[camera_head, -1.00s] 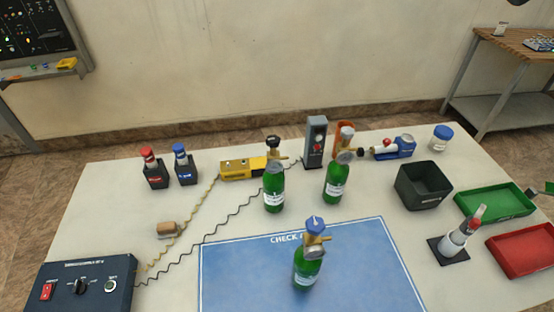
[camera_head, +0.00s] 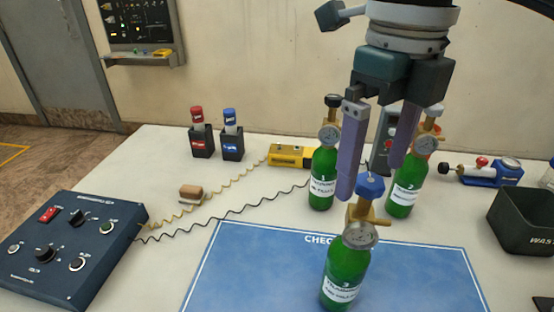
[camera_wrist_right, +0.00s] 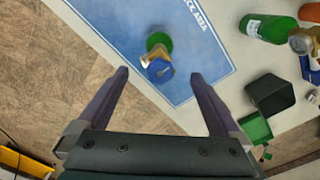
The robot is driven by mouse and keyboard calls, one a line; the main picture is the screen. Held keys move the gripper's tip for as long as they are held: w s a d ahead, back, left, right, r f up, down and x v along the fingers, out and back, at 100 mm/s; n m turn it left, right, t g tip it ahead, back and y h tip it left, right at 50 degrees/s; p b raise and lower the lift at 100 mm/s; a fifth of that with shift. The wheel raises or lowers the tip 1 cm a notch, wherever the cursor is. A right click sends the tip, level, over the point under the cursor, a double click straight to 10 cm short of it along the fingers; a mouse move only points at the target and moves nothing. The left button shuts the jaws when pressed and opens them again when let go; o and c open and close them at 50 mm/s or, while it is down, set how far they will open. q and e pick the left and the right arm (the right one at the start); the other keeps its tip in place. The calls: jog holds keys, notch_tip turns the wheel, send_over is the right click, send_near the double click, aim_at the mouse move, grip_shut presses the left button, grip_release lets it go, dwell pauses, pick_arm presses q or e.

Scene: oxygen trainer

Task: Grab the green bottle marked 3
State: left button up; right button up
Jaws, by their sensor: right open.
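The green bottle marked 3 (camera_head: 345,275) stands upright on the blue check mat (camera_head: 240,265), with a gauge and a blue knob on its top. It also shows from above in the right wrist view (camera_wrist_right: 158,42). My right gripper (camera_head: 371,180) is open and empty, pointing down. In the right wrist view its fingers (camera_wrist_right: 160,75) stand apart on either side of the blue knob, at a height I cannot tell. Two more green bottles stand behind: one marked 1 (camera_head: 322,185) and one at the right (camera_head: 400,198), its number hard to read. My left gripper is not in view.
Red and blue vials in black holders (camera_head: 203,140) stand at the back. A dark waste bin (camera_head: 525,225) is at the right. The mat's left part is clear.

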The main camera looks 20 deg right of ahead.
aim_at(358, 213)
notch_tip(358, 213, down, 2)
jog(key=shift+a, duration=0.1)
jog(key=f, duration=0.2)
jog(key=f+p, duration=0.1)
jog(key=f, duration=0.1)
jog(key=shift+s+a+f, duration=0.1)
jog(key=shift+a+f, duration=0.1)
jog(key=shift+f, duration=0.6)
grip_shut()
jog(key=shift+r, duration=0.1)
